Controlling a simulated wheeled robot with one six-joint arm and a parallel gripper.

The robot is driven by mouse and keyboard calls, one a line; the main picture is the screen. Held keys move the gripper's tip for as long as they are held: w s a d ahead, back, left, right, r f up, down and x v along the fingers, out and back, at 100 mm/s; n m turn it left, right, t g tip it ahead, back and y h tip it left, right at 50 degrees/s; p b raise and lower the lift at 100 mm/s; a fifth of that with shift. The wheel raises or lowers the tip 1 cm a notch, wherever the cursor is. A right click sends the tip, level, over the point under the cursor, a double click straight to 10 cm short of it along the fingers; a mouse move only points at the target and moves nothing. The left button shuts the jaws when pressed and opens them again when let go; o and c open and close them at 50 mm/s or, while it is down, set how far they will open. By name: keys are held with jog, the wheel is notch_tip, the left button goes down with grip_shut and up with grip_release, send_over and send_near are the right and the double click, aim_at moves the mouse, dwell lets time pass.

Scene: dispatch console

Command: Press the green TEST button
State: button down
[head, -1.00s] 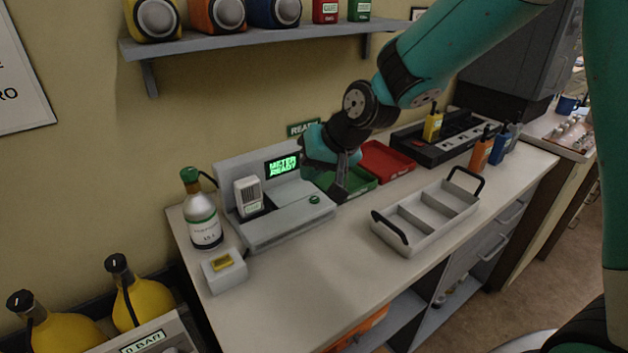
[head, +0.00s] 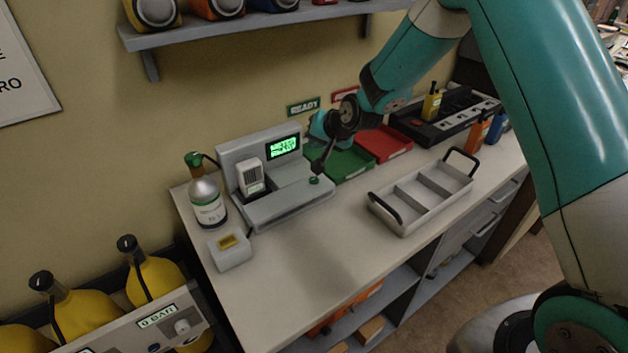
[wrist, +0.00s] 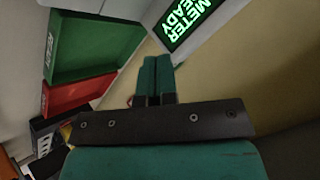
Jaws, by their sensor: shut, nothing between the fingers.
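The grey meter station (head: 285,207) stands on the bench against the wall. Its small green button (head: 314,180) is at the right end of the front ledge. A lit green screen (head: 284,147) is on its back panel, and in the wrist view the screen (wrist: 186,20) reads METER READY. My gripper (head: 318,168) is shut and empty, pointing down just above and beside the button. I cannot tell whether the tip touches it. In the wrist view my gripper (wrist: 157,62) shows its two fingers together; the button is hidden there.
A green tray (head: 345,165) and red tray (head: 385,145) lie right of the station. A grey divided carrier (head: 412,222) stands farther right. A bottle (head: 206,200) and small white box (head: 231,252) are at the left. The front middle of the bench is clear.

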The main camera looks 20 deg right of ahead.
aim_at(316, 179)
jog(key=shift+f+b, duration=2.45)
jog(key=shift+f, duration=1.55)
jog(key=shift+f+b, duration=0.4)
jog(key=shift+b, duration=0.05)
jog(key=shift+f+b, duration=0.4)
jog(key=shift+f, duration=0.05)
jog(key=shift+r, duration=0.1)
jog(key=shift+r+p, duration=0.55)
jog(key=shift+r, duration=0.25)
jog(key=shift+r+p, duration=1.6)
jog(key=shift+r, duration=0.95)
jog(key=shift+f, duration=0.1)
